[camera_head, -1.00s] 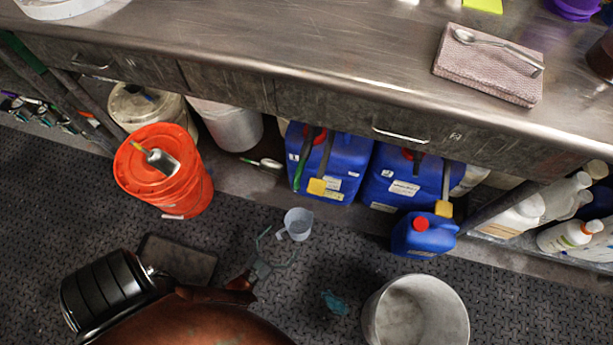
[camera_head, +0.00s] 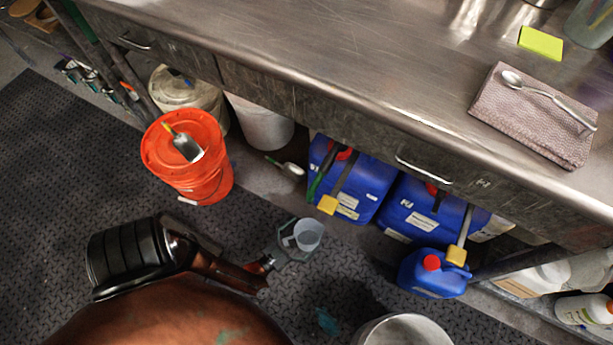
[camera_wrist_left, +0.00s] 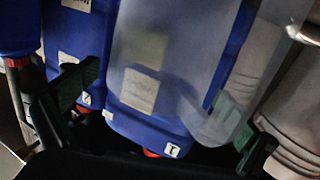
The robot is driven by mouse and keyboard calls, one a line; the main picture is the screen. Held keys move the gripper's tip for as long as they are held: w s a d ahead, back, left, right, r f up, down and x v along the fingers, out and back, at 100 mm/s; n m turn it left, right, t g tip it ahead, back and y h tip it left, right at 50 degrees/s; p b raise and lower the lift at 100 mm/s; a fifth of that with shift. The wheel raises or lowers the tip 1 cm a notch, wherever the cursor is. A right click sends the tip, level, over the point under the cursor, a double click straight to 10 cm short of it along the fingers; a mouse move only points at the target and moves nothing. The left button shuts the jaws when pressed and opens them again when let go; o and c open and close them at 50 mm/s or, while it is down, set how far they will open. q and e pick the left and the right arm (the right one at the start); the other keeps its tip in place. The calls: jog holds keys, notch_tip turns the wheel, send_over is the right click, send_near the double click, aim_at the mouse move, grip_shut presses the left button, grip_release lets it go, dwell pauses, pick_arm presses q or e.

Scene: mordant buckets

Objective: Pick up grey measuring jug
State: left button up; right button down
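The grey measuring jug (camera_head: 310,232) is small and translucent, and stands on the dark floor in front of the blue canisters in the head view. My left gripper (camera_head: 292,244) reaches it from the lower left, with its fingers around the jug's near side. In the left wrist view the jug (camera_wrist_left: 160,65) fills the space between the widely spread fingers (camera_wrist_left: 163,115). A gap shows between the left-hand finger and the jug; the right-hand finger overlaps the jug's edge, and contact there is unclear. My right gripper is not in view.
Blue canisters (camera_head: 345,185) stand under the steel counter (camera_head: 330,60). A small blue canister (camera_head: 425,275) with a red cap is right of the jug. An orange bucket (camera_head: 205,180) stands left, and a pale bucket (camera_head: 400,332) at lower right. Floor left of the jug is clear.

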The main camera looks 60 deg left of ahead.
pick_arm(q)
jog(key=shift+w+d, duration=0.15)
jog(key=shift+d, duration=0.05)
jog(key=c, duration=2.1)
